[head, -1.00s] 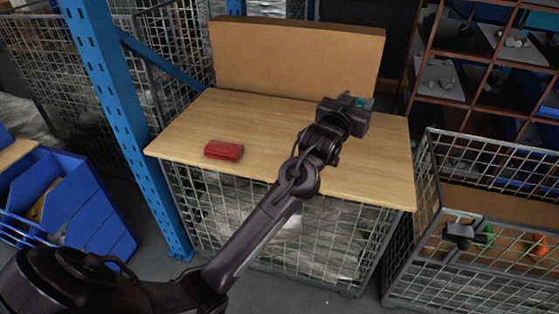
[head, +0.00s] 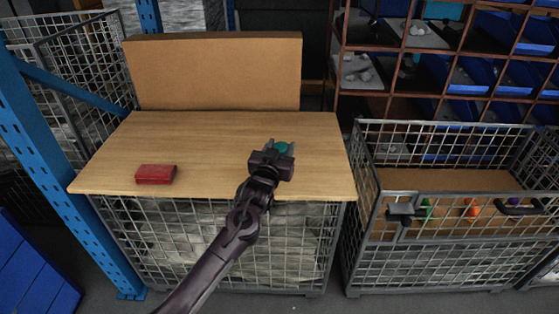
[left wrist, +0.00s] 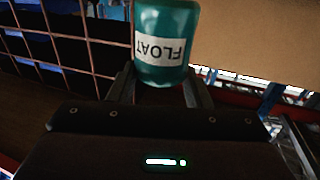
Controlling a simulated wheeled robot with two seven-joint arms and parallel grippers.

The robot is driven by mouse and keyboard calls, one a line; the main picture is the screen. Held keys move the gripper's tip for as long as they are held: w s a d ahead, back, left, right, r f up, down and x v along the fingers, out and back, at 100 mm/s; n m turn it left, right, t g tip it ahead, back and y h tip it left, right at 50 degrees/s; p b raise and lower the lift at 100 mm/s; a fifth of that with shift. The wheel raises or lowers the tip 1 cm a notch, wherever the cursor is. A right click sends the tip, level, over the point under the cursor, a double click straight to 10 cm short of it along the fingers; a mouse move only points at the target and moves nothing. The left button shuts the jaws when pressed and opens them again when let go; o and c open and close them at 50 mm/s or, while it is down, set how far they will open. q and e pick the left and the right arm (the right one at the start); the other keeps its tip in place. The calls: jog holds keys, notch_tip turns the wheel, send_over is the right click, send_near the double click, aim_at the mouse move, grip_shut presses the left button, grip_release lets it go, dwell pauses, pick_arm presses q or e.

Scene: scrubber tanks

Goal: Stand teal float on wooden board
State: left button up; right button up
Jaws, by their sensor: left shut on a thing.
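The teal float (head: 283,148) is in the jaws of my left gripper (head: 279,152), over the right part of the wooden board (head: 215,135). In the left wrist view the float (left wrist: 166,40) is a teal cylinder with a white label. The label reads FLOAT upside down in that picture. My left gripper's fingers (left wrist: 160,88) are on either side of its end. I cannot tell whether the float touches the board, as the gripper hides its lower part in the head view. My right gripper is not in view.
A red block (head: 156,174) lies on the board's left part. A brown panel (head: 215,72) stands along the back edge. A wire cage (head: 440,245) with coloured items stands at the right, and a blue post (head: 60,170) at the left. The board's middle is clear.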

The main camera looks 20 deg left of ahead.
pick_arm(q)
notch_tip(320, 180, down, 4)
jog(key=shift+r, duration=0.1)
jog(key=shift+f, duration=0.25)
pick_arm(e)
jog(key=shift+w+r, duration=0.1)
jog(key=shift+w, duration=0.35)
pick_arm(q)
jog(key=shift+f, duration=0.1)
jog(key=o, duration=1)
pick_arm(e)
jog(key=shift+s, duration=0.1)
